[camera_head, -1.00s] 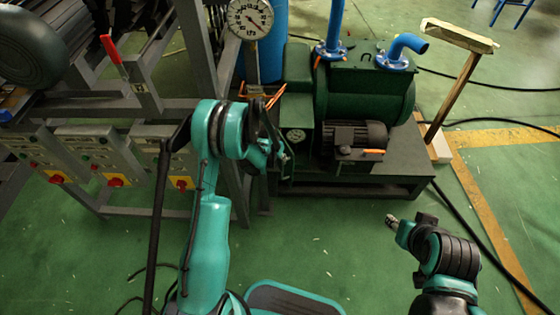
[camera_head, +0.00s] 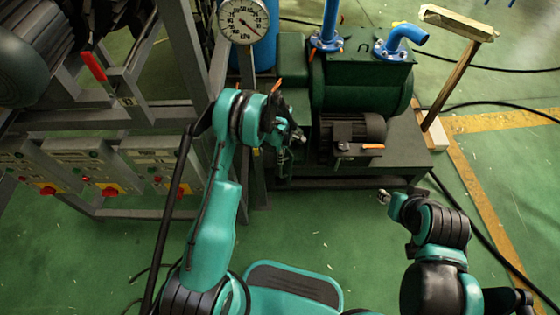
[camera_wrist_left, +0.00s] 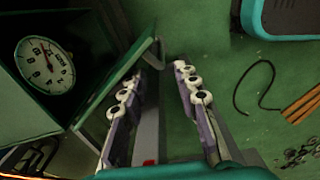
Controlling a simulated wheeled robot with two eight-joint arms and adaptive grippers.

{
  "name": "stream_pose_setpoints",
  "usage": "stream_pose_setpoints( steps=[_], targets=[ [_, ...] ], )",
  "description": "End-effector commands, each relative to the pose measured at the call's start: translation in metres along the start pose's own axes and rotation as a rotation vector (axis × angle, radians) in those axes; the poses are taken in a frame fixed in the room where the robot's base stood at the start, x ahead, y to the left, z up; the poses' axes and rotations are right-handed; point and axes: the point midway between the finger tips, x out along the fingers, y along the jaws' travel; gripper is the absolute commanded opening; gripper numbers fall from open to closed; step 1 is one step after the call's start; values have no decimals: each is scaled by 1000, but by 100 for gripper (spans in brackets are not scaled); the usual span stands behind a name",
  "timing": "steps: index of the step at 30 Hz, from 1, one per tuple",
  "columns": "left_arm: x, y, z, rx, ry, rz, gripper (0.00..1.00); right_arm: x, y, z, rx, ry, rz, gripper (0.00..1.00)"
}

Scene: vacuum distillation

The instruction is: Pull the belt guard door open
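The dark green pump unit (camera_head: 360,85) stands at the upper middle of the head view. In the left wrist view a thin green panel (camera_wrist_left: 118,78), seemingly the belt guard door, stands out at an angle beside a green housing with a round dial (camera_wrist_left: 45,66). My left gripper (camera_head: 292,136) is at the housing's front left in the head view and hides that part. In the left wrist view its two fingers (camera_wrist_left: 160,92) are apart, with the panel's outer end close to the left finger's tip; contact cannot be told. My right gripper (camera_head: 384,197) hangs over free floor; its fingers are too small to judge.
A grey metal frame (camera_head: 193,70) with control boxes (camera_head: 80,163) stands left of my left arm. A pressure gauge (camera_head: 243,20) rises behind it. A motor (camera_head: 350,135) sits right of my left gripper.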

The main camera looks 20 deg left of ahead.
Motion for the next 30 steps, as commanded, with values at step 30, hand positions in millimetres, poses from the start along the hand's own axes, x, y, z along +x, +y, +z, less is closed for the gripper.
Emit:
stream_pose_setpoints(
  steps=[30],
  targets=[
    [78,0,0,-11,0,-1,2,25,0,18,0,0,0,40]
  ],
)
